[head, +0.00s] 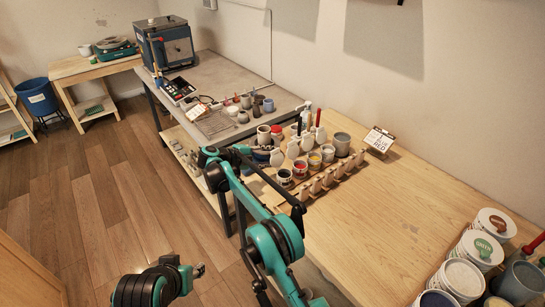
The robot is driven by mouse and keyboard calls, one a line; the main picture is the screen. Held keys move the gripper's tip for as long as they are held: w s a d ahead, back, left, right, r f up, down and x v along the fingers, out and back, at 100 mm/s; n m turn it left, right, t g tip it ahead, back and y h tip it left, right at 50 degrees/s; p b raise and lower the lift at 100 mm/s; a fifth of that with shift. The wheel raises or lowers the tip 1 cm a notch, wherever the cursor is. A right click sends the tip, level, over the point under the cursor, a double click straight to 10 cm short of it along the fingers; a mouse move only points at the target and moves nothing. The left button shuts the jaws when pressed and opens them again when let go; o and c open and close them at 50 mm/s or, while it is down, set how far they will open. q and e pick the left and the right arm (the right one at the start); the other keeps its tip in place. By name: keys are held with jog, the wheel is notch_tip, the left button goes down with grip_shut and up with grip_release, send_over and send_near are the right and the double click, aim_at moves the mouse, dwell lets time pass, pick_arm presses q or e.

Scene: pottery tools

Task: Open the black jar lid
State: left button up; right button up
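Several small jars with coloured tops stand together on the wooden table. A dark-topped jar (285,177) is at the near left of this group; I cannot tell surely whether it is the black jar or whether a lid is on it. My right gripper (292,197) is at the end of the teal and black arm, over the table's left edge and close to that jar. Its fingers are thin and dark at this size, so I cannot tell their opening or any contact.
White bottles, grey pots (342,143) and a low rack (330,177) crowd around the jars. A small sign (379,140) stands behind. Large tubs (463,278) fill the right corner. The middle of the wooden table (400,210) is clear.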

jog(key=v, duration=1)
jog(key=shift+a, duration=0.25)
jog(key=shift+s+r, duration=0.1)
jog(key=shift+r, duration=0.05)
